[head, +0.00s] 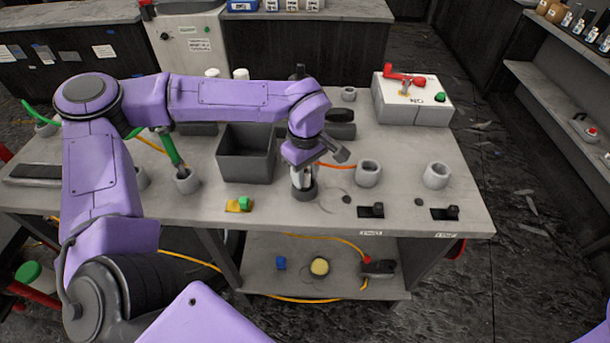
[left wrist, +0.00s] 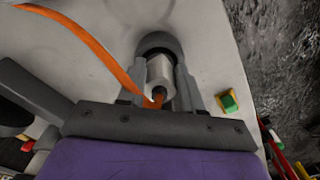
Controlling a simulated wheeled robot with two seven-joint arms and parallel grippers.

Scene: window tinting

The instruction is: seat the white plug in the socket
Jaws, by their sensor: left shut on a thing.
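My left gripper (head: 303,183) points down over a dark grey round holder (head: 305,193) near the front middle of the bench. It is shut on the white plug, a pale cylinder (left wrist: 160,73) between the two fingers in the left wrist view, with an orange cable (left wrist: 92,47) at its near end. The plug's far end is at the holder's dark mouth (left wrist: 158,43); how deep it sits is hidden. In the head view the fingers largely cover the plug. Two light grey cups, one (head: 368,173) and another (head: 436,175), stand to the right. My right gripper is out of view.
A dark open bin (head: 246,165) stands left of the gripper. A green plug (head: 170,150) stands in a cup further left. A green and yellow block (head: 240,204) lies near the front edge. A white-topped box with a red handle (head: 415,95) stands at the back right.

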